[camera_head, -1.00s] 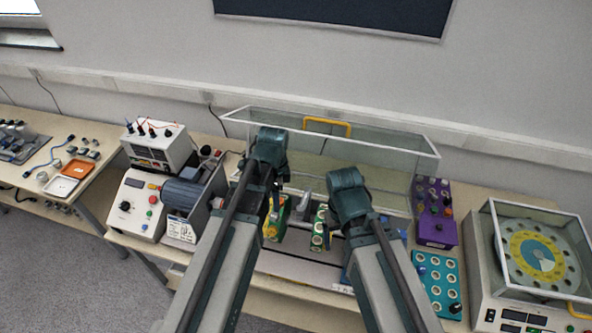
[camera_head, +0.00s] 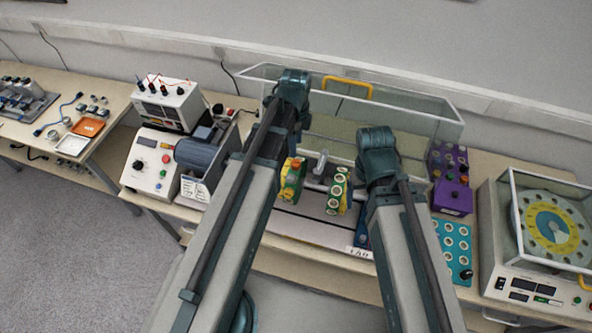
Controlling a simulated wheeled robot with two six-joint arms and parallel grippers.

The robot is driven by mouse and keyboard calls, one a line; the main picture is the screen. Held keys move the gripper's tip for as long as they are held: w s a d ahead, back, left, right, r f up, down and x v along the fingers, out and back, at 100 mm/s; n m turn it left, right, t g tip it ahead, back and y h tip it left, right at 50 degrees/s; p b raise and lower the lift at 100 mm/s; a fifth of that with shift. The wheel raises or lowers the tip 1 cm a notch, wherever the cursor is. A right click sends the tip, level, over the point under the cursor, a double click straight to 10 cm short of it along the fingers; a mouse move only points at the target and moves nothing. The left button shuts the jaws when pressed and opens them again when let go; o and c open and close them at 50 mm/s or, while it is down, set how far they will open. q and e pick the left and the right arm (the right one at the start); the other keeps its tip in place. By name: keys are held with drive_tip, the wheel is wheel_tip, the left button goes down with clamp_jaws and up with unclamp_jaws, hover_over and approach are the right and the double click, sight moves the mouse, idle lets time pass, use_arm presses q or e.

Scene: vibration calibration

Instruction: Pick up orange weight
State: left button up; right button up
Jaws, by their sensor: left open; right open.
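A small orange piece (camera_head: 297,163) shows at the top of a green and yellow holder (camera_head: 288,185), just right of my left arm. I cannot tell for sure whether it is the orange weight. A second green and yellow holder with pale round openings (camera_head: 338,190) stands to its right, between my arms. My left gripper (camera_head: 292,105) is above and behind the orange piece, open, its fingers mostly hidden by my own arm. My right gripper (camera_head: 377,160) is open, right of the second holder, with its fingers also mostly hidden. No object is visible in either gripper.
A clear-walled case with a yellow handle (camera_head: 347,86) stands behind the holders. A motor unit (camera_head: 160,160) is at left. A purple box (camera_head: 452,196), a teal panel (camera_head: 452,245) and a covered dial machine (camera_head: 540,230) are at right. An orange tray (camera_head: 88,127) lies on the left table.

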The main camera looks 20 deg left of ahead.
sight(296, 162)
use_arm(q)
drive_tip(key=shift+f+b, duration=1.35)
drive_tip(key=shift+f, duration=0.55)
use_arm(e)
drive_tip(key=shift+f, duration=1.95)
use_arm(q)
wheel_tip(296, 162, down, 5)
drive_tip(key=b, duration=0.5)
drive_tip(key=shift+w+f, duration=0.1)
drive_tip(key=shift+f, duration=0.1)
use_arm(e)
wheel_tip(296, 162, down, 5)
drive_tip(key=shift+f, duration=0.1)
use_arm(q)
drive_tip(key=shift+r, duration=0.1)
clamp_jaws()
